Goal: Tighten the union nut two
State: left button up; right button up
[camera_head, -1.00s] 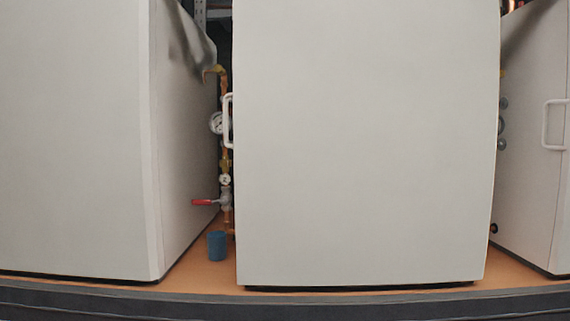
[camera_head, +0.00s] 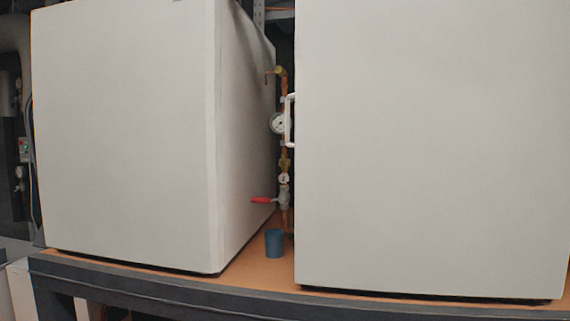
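A copper pipe run (camera_head: 284,180) stands in the gap between two white heat pump cabinets. It carries a round pressure gauge (camera_head: 278,123), brass fittings (camera_head: 285,163) and a valve with a red lever (camera_head: 264,200) pointing left. A yellowish elbow (camera_head: 279,71) sits at its top. I cannot tell which fitting is union nut two at this size. Neither of my grippers shows in the head view.
The left cabinet (camera_head: 125,135) and right cabinet (camera_head: 430,140) stand on an orange-topped bench (camera_head: 255,262) with a dark front edge. A blue cup (camera_head: 274,243) stands below the valve. A white handle (camera_head: 290,120) juts from the right cabinet. More pipework (camera_head: 19,170) is at far left.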

aim_at(283, 163)
jog(key=i+j+z, duration=0.4)
jog(key=i+j, duration=0.45)
jog(key=j, duration=0.15)
jog(key=k, duration=0.45)
jog(key=i+j+u, duration=0.1)
jog(key=u, duration=0.15)
jog(key=i+l+z, duration=0.25)
jog(key=i+j, duration=0.1)
